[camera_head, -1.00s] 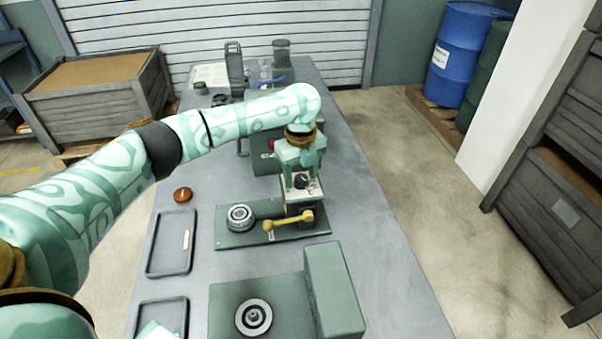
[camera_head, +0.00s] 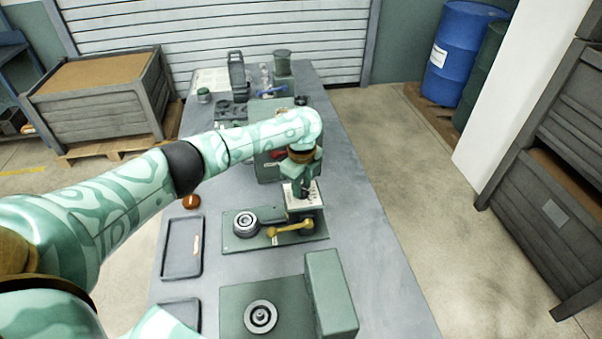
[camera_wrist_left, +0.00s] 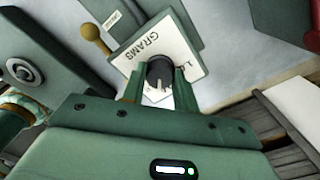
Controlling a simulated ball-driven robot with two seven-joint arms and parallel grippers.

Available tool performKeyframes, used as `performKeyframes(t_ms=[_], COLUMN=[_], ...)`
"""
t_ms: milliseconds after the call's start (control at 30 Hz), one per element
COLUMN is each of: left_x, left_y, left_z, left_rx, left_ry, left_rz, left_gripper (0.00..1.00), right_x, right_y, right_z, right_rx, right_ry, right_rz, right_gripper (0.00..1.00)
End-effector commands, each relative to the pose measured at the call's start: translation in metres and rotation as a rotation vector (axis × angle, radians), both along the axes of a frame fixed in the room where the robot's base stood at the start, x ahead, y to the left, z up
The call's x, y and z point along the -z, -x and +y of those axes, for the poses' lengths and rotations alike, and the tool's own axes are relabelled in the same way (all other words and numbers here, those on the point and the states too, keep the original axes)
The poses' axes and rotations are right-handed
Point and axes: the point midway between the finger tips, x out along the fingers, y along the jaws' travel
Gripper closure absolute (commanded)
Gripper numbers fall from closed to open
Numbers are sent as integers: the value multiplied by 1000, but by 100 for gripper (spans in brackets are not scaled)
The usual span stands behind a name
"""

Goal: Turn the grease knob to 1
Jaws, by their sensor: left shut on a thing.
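The grease knob is a round black dial (camera_wrist_left: 159,71) with a white pointer mark, on a white plate (camera_wrist_left: 140,48) with printed lettering that includes "GRAMS". In the wrist view the pointer mark faces the bottom of the picture. My left gripper (camera_wrist_left: 159,88) has one green finger on each side of the knob and is shut on it. In the head view my left gripper (camera_head: 303,183) reaches down onto the dial plate (camera_head: 309,202), and the knob is mostly hidden behind it. My right gripper does not show.
A yellow lever (camera_head: 291,227) sits just in front of the dial plate on the green base (camera_head: 262,243). A green machine block (camera_head: 331,290) stands nearer on the bench. A grey tray (camera_head: 164,262) lies to the left. The bench's right side is clear.

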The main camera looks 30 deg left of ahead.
Motion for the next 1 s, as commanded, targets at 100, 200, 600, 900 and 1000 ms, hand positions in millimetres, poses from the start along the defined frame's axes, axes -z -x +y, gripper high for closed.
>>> performKeyframes(t_ms=[100,200,600,900,1000], left_x=[-6,-5,-2,-1,-1], left_y=[1,1,2,2,2], left_z=[-1,-1,-1,-1,-2], left_rx=[-108,-204,-584,-869,-963], left_ry=[1,1,0,0,0], left_rz=[3,3,3,3,2], left_gripper=[93,93,93,93,93], right_x=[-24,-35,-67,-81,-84], right_y=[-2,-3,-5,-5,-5], right_z=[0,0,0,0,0], right_rx=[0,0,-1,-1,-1], right_ry=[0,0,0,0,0], right_rz=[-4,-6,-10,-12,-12], right_gripper=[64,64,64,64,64])
